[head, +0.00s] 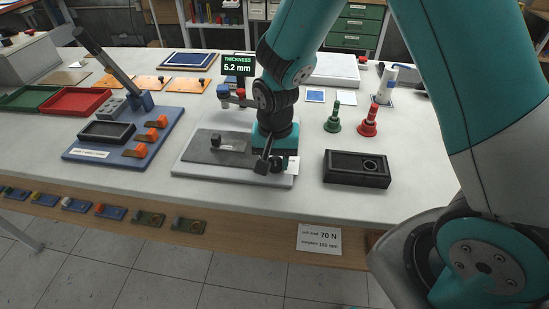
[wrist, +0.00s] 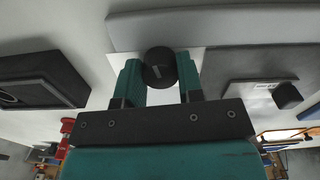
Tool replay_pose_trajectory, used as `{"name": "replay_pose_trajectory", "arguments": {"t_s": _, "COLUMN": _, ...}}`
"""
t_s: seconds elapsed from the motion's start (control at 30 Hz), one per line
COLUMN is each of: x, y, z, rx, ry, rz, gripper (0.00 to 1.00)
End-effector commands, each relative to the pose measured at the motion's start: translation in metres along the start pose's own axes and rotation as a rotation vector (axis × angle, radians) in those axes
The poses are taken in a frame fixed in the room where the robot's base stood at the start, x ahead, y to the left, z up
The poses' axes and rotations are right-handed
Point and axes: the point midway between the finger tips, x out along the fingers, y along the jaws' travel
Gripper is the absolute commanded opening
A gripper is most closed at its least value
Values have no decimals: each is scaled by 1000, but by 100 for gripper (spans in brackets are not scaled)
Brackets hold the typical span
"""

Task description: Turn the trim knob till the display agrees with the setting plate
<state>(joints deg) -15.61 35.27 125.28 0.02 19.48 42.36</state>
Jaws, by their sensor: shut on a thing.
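The display (head: 237,64) reads "THICKNESS 5.2 mm" in green at the back of the bench. A dark round knob (wrist: 159,68) with a pale line across its face sits between the two teal fingers of my gripper (wrist: 160,84), which is shut on it. In the head view my gripper (head: 264,163) is low over the right front of a grey base (head: 232,174), and my arm hides part of it. A small white plate (head: 292,165) is beside the knob; its marks are too small to read. I cannot tell which plate is the setting plate.
Another black knob (head: 216,139) stands on the base's dark plate. A black box (head: 357,169) lies to the right, with green (head: 333,118) and red (head: 370,121) handled tools behind it. A blue lever fixture (head: 125,130) stands left. A card (head: 319,239) on the front edge reads "70 N".

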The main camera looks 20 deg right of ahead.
Motion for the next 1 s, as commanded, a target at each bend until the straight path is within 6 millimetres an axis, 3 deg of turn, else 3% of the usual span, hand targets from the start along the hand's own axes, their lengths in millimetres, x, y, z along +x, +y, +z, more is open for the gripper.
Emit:
{"name": "replay_pose_trajectory", "arguments": {"t_s": 0.6, "x": -1, "y": 0, "z": -1, "rx": -564, "ry": 1, "rz": -2, "gripper": 11}}
{"name": "replay_pose_trajectory", "arguments": {"t_s": 1.0, "x": -1, "y": 1, "z": -1, "rx": -802, "ry": 3, "rz": -2, "gripper": 11}}
